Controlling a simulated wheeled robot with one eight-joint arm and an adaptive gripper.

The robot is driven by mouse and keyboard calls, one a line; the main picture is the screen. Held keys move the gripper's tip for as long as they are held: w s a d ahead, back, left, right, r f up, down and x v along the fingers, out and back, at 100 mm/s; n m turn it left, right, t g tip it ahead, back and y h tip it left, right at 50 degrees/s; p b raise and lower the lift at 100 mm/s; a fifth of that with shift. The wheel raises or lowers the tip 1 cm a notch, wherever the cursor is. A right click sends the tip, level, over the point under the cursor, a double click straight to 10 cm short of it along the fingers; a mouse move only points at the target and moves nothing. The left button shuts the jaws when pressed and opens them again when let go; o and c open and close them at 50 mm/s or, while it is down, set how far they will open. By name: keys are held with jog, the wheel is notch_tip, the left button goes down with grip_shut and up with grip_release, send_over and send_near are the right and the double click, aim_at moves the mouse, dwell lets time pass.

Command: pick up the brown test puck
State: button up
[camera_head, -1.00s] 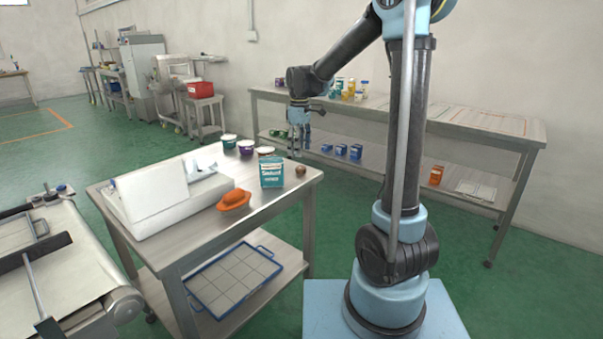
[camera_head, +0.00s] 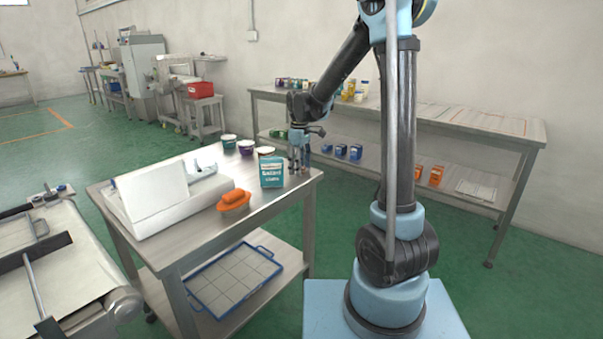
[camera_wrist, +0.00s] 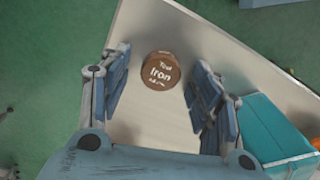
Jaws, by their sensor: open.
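The brown test puck (camera_wrist: 160,71) lies on the table top in the wrist view, with white lettering that reads "Iron". My gripper (camera_wrist: 163,92) is open above it. The puck shows between the two fingers, a little nearer the left finger, and neither finger appears to touch it. In the head view my gripper (camera_head: 299,168) hangs pointing down over the right corner of the table, and the puck is hidden behind it.
A teal box (camera_head: 271,172) stands close beside my gripper; it also shows in the wrist view (camera_wrist: 272,128). An orange object (camera_head: 234,199), a white machine (camera_head: 150,199) and several small tubs (camera_head: 246,147) share the table (camera_head: 255,213). A shelf bench (camera_head: 455,122) stands behind.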

jog(key=shift+c, duration=0.4)
jog(key=c, duration=0.9)
jog(key=shift+c, duration=0.2)
